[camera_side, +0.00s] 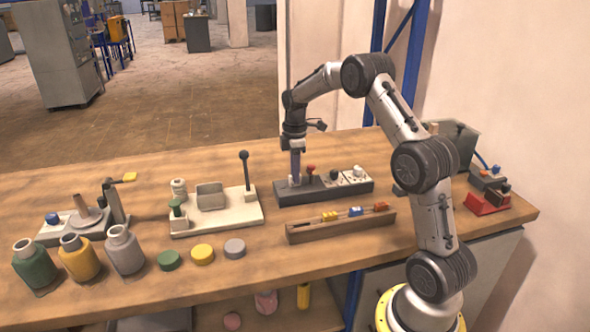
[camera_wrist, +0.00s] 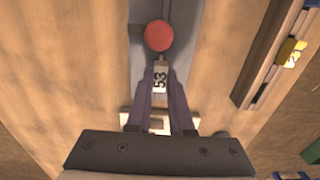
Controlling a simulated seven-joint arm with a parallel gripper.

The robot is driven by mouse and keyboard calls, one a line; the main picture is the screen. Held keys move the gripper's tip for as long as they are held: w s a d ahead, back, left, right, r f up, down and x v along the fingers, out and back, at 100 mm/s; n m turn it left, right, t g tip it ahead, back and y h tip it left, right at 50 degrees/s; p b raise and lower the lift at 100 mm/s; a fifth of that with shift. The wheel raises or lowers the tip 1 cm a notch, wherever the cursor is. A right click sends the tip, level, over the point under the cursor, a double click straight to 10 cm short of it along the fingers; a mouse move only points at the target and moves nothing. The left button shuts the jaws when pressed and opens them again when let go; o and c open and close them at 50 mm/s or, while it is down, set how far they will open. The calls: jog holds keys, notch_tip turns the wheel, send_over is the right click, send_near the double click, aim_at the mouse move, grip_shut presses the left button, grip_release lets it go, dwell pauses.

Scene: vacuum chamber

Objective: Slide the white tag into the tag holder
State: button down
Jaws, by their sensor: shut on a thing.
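The white tag (camera_wrist: 160,76), marked 53, is between my gripper's fingertips (camera_wrist: 161,82). In the side view my gripper (camera_side: 295,180) points down at the left end of a dark grey base (camera_side: 338,191), shut on the tag. The tag is low at this base, close to a red round knob (camera_wrist: 159,36); whether it touches the base I cannot tell. A long wooden grooved rail (camera_side: 300,236), which looks like the tag holder, lies in front of the base. It carries a yellow tag (camera_side: 330,216), a blue tag (camera_side: 355,211) and an orange-red tag (camera_side: 380,206).
White fittings (camera_side: 352,174) stand on the base's right half. A pale fixture (camera_side: 232,212) with a tall black-knobbed lever (camera_side: 246,168) stands to the left. Several bottles and round lids sit at front left. Bare wood separates the base and rail.

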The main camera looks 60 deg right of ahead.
jog(key=shift+f, duration=0.8)
jog(key=c, duration=0.7)
grip_release()
notch_tip(320, 180, up, 14)
jog(key=shift+f, duration=0.15)
